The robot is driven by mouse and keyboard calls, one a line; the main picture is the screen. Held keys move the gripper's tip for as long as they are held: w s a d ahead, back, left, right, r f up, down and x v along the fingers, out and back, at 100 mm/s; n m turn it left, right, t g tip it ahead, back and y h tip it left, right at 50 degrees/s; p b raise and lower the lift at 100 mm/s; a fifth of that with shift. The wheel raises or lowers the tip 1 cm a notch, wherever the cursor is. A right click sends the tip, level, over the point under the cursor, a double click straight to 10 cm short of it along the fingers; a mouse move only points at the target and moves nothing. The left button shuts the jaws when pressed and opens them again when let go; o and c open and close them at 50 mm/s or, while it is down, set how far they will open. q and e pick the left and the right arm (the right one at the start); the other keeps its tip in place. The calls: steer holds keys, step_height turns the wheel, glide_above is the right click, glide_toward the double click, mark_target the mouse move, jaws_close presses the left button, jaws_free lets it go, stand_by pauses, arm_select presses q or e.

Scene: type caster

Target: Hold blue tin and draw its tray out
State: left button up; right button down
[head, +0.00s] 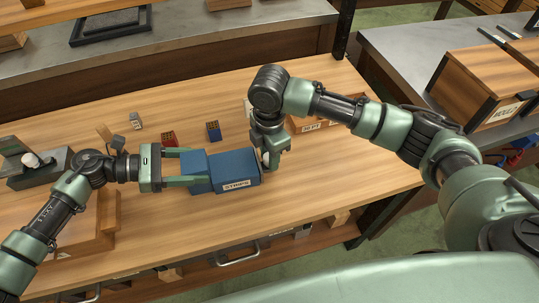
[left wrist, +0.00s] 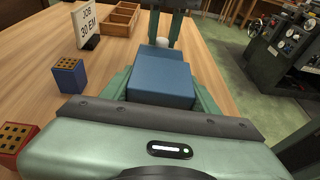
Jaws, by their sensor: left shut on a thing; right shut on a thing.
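My left gripper (head: 203,168) is shut on the tin's left section, one finger along each long side. The tin (left wrist: 160,88) also lies between the fingers in the left wrist view. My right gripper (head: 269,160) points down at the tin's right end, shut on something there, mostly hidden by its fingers. A pale round knob (left wrist: 163,42) shows at that end.
A blue holed block (head: 213,131) and a red holed block (head: 168,139) stand behind the tin. A compartmented wooden tray (left wrist: 122,18) and a JOB sign (left wrist: 87,24) stand further along. The bench in front of the tin is clear up to its edge.

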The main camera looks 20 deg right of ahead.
steer(key=d, duration=0.9)
steer(key=shift+s, duration=0.2)
steer(key=c, duration=1.1)
jaws_free()
steer(key=shift+o, duration=0.2)
step_height(320, 180, up, 12)
